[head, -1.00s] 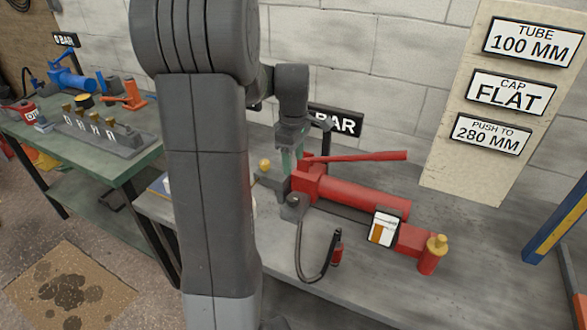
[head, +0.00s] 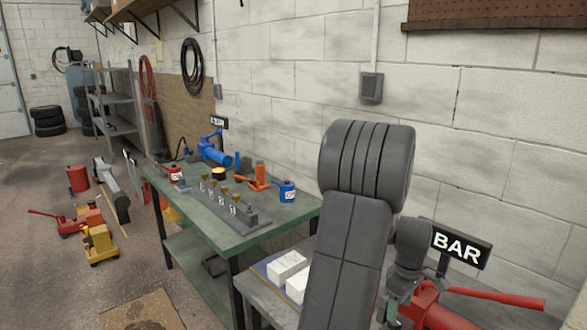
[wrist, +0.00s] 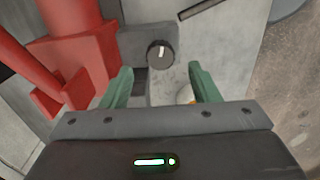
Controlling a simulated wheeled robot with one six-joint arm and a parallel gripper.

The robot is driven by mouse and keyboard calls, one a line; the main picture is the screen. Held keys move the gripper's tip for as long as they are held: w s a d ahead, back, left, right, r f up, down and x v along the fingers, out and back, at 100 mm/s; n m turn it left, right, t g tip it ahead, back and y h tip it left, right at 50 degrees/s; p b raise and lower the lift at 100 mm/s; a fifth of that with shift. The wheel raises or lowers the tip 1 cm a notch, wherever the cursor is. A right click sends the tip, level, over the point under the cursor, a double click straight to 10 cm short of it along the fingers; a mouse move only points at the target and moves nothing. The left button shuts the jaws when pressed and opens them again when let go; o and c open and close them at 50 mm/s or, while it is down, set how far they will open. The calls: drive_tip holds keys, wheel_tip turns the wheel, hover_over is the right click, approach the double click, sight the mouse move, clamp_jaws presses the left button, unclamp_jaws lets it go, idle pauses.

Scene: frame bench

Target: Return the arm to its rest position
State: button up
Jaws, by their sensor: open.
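My gripper (wrist: 160,86) is open in the wrist view, with its two green fingers apart and nothing held between them. A dark round knob (wrist: 160,54) on a grey block lies beyond the fingertips. The red hand pump (wrist: 80,62) is at the left of that view, close to the left finger. In the head view my arm stands raised at the right, its wrist bent down beside the red pump (head: 442,318). Only a little of my gripper's green shows there, and its fingertips are hard to make out.
A BAR sign (head: 461,245) stands just behind the pump. White blocks (head: 288,266) lie on the near bench left of my arm. A green bench (head: 215,247) holds blue, orange and red tools. Red and yellow jacks (head: 99,243) stand on the floor at left.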

drive_tip(key=shift+f, duration=2.4)
drive_tip(key=shift+r, duration=0.1)
